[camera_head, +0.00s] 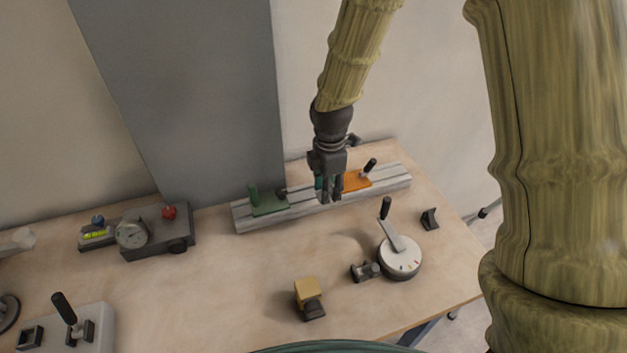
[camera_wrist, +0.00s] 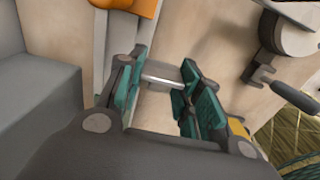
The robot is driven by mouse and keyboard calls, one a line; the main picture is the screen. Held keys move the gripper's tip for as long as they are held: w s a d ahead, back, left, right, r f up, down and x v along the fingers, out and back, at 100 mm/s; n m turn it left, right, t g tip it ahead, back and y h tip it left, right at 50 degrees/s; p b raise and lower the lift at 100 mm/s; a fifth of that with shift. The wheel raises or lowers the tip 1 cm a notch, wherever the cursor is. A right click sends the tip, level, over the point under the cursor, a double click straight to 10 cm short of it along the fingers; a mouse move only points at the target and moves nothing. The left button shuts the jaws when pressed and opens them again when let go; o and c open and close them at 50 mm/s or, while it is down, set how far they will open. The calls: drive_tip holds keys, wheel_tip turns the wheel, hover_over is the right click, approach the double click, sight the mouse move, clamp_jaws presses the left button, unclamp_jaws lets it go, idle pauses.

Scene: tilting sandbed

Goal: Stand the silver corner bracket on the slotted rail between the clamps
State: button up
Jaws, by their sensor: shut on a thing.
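My gripper (camera_head: 330,197) is over the slotted rail (camera_head: 290,212) in the head view, between the green clamp (camera_head: 268,204) and the orange clamp (camera_head: 356,181). In the wrist view its teal-padded fingers (camera_wrist: 163,90) are shut on the silver corner bracket (camera_wrist: 162,76), whose bright edge spans between the pads. The fingers hide the bracket in the head view, and I cannot tell whether it touches the rail. The orange clamp also shows at the top of the wrist view (camera_wrist: 128,5).
A white dial with a black-handled lever (camera_head: 400,260) stands in front of the rail on the right. A yellow-and-dark block (camera_head: 307,295) and a small grey part (camera_head: 365,271) lie nearer. A grey box with a gauge (camera_head: 155,232) is at left.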

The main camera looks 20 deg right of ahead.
drive_tip(key=w, duration=0.2)
drive_tip(key=w+a, duration=0.1)
drive_tip(key=w+p, duration=0.1)
drive_tip(key=w, duration=0.1)
drive_tip(key=shift+w+a+f, duration=0.3)
drive_tip(key=shift+w+a, duration=0.05)
drive_tip(key=shift+a, duration=0.05)
drive_tip(key=shift+f+p, duration=0.65)
drive_tip(key=shift+f, duration=1.1)
drive_tip(key=shift+f, duration=0.1)
drive_tip(key=o, duration=1)
drive_tip(key=shift+o, duration=0.2)
wheel_tip(320, 180, up, 12)
drive_tip(key=b, duration=0.2)
drive_tip(key=shift+b, duration=0.3)
